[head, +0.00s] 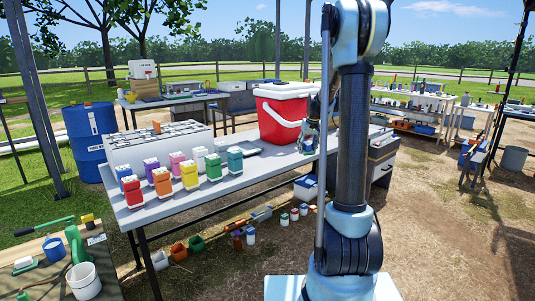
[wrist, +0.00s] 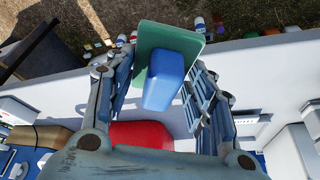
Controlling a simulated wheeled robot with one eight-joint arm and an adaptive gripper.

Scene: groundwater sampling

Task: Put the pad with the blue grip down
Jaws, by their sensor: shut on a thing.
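The pad with the blue grip shows in the wrist view: a flat green pad (wrist: 149,48) with a blue block grip (wrist: 169,78) on it. My gripper (wrist: 163,84) is shut on the blue grip, with a finger on each side. In the head view my gripper (head: 316,112) is beside the red cooler, partly hidden by my arm, over the right part of the grey table (head: 250,172). A small part of the pad (head: 307,146) seems to show below it. I cannot tell whether the pad touches the table.
The red cooler (head: 283,117) with its white lid stands close left of my gripper. Several coloured bottles (head: 189,176) line the table's front left, before a grey rack (head: 155,145). The tabletop between bottles and gripper is mostly clear. Small containers lie on the ground below.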

